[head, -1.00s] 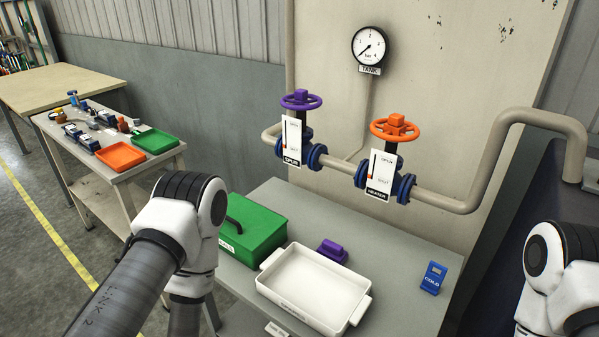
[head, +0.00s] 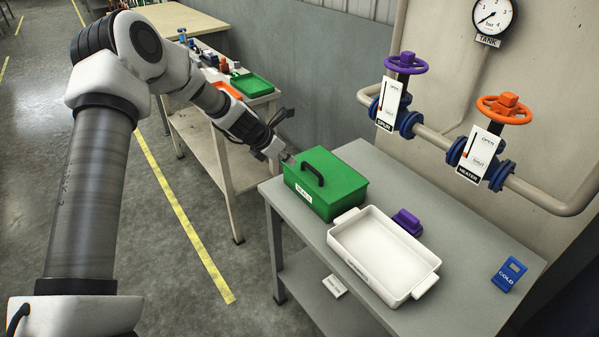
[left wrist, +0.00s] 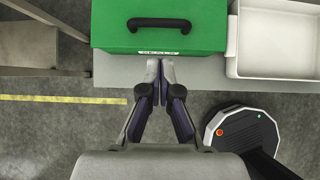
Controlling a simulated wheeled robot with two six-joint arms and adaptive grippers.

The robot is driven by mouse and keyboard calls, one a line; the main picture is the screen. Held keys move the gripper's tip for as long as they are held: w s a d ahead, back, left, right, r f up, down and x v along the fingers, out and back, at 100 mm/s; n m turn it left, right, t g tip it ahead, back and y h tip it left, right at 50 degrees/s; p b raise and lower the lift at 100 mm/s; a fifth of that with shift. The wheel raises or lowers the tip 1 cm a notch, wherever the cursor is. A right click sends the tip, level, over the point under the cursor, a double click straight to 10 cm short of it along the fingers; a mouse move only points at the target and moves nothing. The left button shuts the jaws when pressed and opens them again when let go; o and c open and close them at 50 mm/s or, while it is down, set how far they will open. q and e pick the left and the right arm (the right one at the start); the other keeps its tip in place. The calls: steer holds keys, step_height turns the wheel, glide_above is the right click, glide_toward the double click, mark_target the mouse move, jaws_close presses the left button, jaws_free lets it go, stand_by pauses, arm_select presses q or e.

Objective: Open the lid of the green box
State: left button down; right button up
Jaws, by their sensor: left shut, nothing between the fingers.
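The green box (head: 340,192) stands on the grey table with its lid down. A black handle (head: 309,174) arches over the top of the lid and a white label is on its front. In the left wrist view the green box (left wrist: 118,28) fills the top middle, with its handle (left wrist: 160,24) above the fingers. My left gripper (head: 287,157) is at the left side of the box in the head view. In the left wrist view its fingers (left wrist: 160,83) are together and empty, just short of the box's front edge. My right gripper is not in view.
A white tray (head: 347,227) stands close to the right of the box, with a purple object (head: 407,222) behind it. A blue COLD device (head: 508,274) lies at the table's right. Valves and pipes (head: 450,140) run along the back wall.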

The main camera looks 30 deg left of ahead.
mark_target(311, 178)
arm_select(q)
steer(key=b+x, duration=0.2)
steer(key=x, duration=0.8)
steer(key=shift+f, duration=0.2)
steer(key=shift+r, duration=0.15)
